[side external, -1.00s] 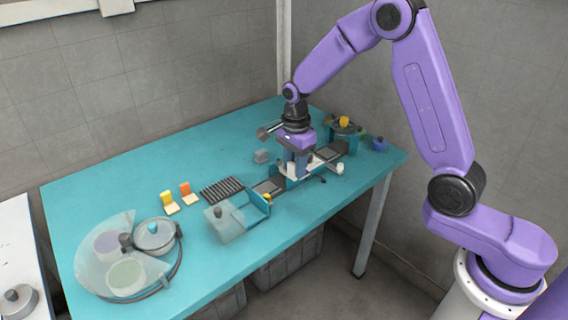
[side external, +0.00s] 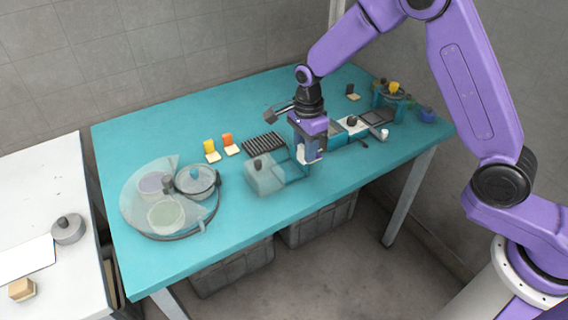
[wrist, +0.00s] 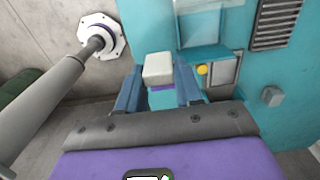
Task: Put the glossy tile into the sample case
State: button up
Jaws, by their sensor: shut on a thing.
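My gripper (side external: 309,160) is above the front part of the bench, right beside the clear box. It is shut on a small pale block with a purple face, which I take for the glossy tile (wrist: 158,68); in the wrist view it sits between the two blue fingers. A clear box with a dark knob (side external: 264,176), probably the sample case, stands just left of my gripper. It also shows as a clear panel in the wrist view (wrist: 200,30). I cannot tell whether its top is open. The fingers hide part of the tile.
A dark ribbed rack (side external: 264,145), a yellow piece (side external: 210,151) and an orange piece (side external: 230,145) are behind the clear box. A round clear dish (side external: 170,200) stands at left. A fixture with a white plate (side external: 352,124) is right of my gripper.

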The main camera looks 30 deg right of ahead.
jog(key=w+f, duration=0.2)
jog(key=w+a+f, duration=0.1)
jog(key=w+f, duration=0.1)
jog(key=w+a+f, duration=0.1)
jog(key=w+f, duration=0.1)
jog(key=shift+w+f, duration=0.15)
jog(key=shift+f, duration=0.05)
jog(key=shift+w+f, duration=0.15)
jog(key=shift+f, duration=1.55)
jog(key=shift+f, duration=0.1)
jog(key=o, duration=1)
jog(key=shift+f, duration=0.1)
notch_tip(320, 180, up, 12)
jog(key=shift+r, duration=0.2)
